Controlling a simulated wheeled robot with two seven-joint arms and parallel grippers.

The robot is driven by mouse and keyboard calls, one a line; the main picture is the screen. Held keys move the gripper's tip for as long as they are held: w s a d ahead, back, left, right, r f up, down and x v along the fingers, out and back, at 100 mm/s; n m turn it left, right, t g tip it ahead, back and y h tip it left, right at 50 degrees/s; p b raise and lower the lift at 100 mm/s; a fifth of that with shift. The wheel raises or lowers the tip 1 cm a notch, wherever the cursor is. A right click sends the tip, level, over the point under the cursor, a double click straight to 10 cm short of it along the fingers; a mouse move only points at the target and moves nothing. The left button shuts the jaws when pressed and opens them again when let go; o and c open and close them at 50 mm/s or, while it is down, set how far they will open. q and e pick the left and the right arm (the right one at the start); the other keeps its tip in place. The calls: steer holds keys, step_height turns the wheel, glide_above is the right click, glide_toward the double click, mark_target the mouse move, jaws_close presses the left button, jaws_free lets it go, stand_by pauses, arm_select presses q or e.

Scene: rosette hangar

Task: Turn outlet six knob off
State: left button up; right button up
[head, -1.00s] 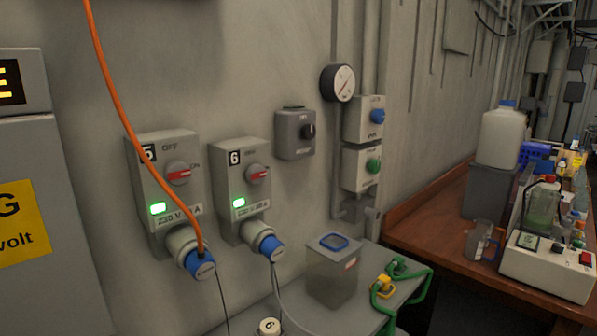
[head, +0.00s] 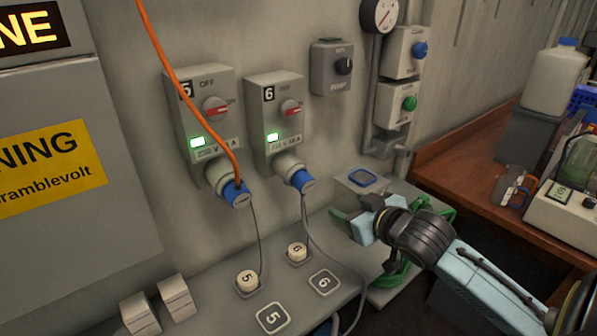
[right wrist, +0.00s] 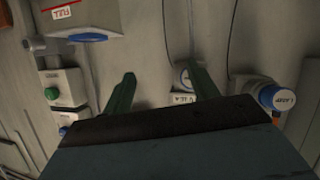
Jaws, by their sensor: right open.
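Outlet six (head: 262,118) is a grey wall box marked 6, right of outlet five, in the head view. Its round knob (head: 291,108) has a red handle lying roughly sideways. Its small window (head: 272,136) is lit green. A blue-ended plug (head: 300,180) sits in its socket, with a cord hanging down. My right gripper (head: 348,222) is open and empty, below and right of outlet six, apart from the knob. Its two dark green fingers (right wrist: 163,88) stand apart in the right wrist view. The outlet six knob cannot be made out there. My left gripper is not in view.
Outlet five (head: 203,115), with an orange cable (head: 172,70) across it, is close on the left. A grey switch box (head: 331,68) is to the upper right. A shelf (head: 225,315) with numbered tags lies below. The wall before outlet six is clear.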

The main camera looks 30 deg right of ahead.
mark_target(293, 110)
steer(key=a+r+n+t+y, duration=0.2)
steer(key=a+r+t+y, duration=0.15)
steer(key=r, duration=1.35)
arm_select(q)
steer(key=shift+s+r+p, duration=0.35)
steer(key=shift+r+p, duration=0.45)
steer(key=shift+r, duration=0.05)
arm_select(e)
steer(key=shift+t+h, duration=0.35)
steer(key=shift+h, duration=0.1)
steer(key=w, duration=0.4)
steer(key=w+a, duration=0.1)
steer(key=w, duration=0.8)
steer(key=shift+w+a+r, duration=0.1)
steer(key=shift+a+r, duration=0.15)
steer(key=c, duration=1)
